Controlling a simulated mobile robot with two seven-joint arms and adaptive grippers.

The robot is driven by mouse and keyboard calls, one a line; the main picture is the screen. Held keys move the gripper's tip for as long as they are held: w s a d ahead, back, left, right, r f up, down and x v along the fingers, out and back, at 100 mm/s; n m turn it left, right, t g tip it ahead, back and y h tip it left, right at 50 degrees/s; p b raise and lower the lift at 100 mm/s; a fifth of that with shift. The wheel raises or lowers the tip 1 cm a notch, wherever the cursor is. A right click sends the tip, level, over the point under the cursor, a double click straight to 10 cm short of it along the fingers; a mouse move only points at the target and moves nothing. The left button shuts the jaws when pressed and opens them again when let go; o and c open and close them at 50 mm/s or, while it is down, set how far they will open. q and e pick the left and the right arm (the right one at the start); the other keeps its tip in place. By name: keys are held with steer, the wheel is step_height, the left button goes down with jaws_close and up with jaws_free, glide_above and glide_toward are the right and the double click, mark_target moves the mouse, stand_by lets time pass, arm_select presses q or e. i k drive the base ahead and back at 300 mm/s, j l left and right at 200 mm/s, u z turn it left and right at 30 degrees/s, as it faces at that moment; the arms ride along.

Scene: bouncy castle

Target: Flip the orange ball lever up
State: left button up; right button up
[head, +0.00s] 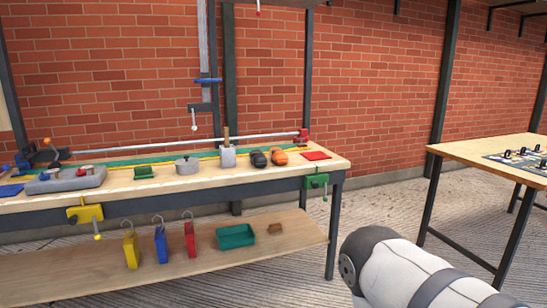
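A small orange ball (47,141) shows at the far left of the workbench in the head view. It sits at the tip of a dark curved lever (55,154), near the left end of a long silver rod (190,142). The lever's mounting and exact tilt are too small to make out clearly. Neither of my grippers is in view. A white and grey part of my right arm (410,268) shows at the lower right, well away from the lever.
The workbench (335,163) carries a grey device (65,180), a grey pot (188,165), a white holder (228,157) and a red pad (316,155). Yellow (86,213) and green (316,182) clamps grip its front edge. Another table (480,150) stands right; floor lies between.

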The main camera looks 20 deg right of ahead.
mark_target(52, 147)
steer(key=i+j, duration=1.6)
steer(key=i, duration=0.15)
steer(key=k+j+u, duration=0.05)
